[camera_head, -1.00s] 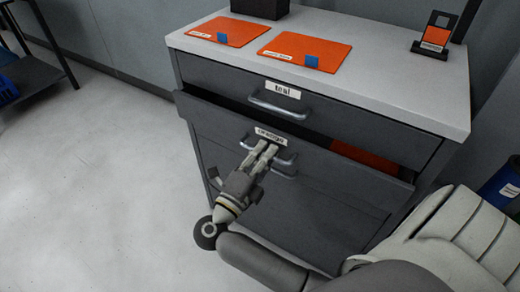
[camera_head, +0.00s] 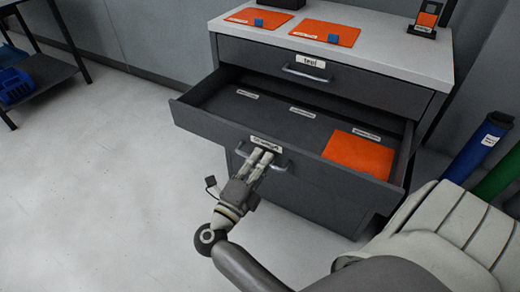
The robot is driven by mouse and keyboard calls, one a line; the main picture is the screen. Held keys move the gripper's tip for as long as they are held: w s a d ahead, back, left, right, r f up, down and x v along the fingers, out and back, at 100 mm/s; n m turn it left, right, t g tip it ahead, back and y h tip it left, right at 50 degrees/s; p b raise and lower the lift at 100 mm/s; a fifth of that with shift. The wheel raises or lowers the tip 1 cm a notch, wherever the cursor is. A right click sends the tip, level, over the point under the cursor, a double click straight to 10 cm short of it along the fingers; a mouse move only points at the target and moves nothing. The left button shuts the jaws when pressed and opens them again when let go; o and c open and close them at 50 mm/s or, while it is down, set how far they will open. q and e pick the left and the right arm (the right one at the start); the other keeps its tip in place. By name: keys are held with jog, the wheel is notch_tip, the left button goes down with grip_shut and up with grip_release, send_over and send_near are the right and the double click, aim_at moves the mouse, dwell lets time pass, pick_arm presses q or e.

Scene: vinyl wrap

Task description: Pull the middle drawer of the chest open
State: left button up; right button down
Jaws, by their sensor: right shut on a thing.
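The dark grey chest (camera_head: 325,92) has a light top and stands in the middle of the head view. Its middle drawer (camera_head: 287,160) is pulled well out, and its inside shows. An orange sheet (camera_head: 358,152) lies in the right part of that drawer, and small white labels are on its floor. My right gripper (camera_head: 261,157) is shut on the drawer's handle (camera_head: 281,166), just below the front label. The top drawer (camera_head: 312,74) is closed. The lower part of the chest is partly hidden by the open drawer and my arm. My left gripper is not in view.
Two orange sheets with blue blocks (camera_head: 259,22) and a small stand (camera_head: 425,20) are on the chest top. Blue and green rolls (camera_head: 480,147) stand at the right. A dark shelf with a blue bin (camera_head: 14,85) is at the far left. The floor at left is clear.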

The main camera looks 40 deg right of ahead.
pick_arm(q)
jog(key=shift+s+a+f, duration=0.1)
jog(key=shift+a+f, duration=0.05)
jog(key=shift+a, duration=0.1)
pick_arm(e)
jog(key=shift+s+a, duration=0.1)
jog(key=shift+a, duration=0.15)
jog(key=c, duration=1.5)
grip_release()
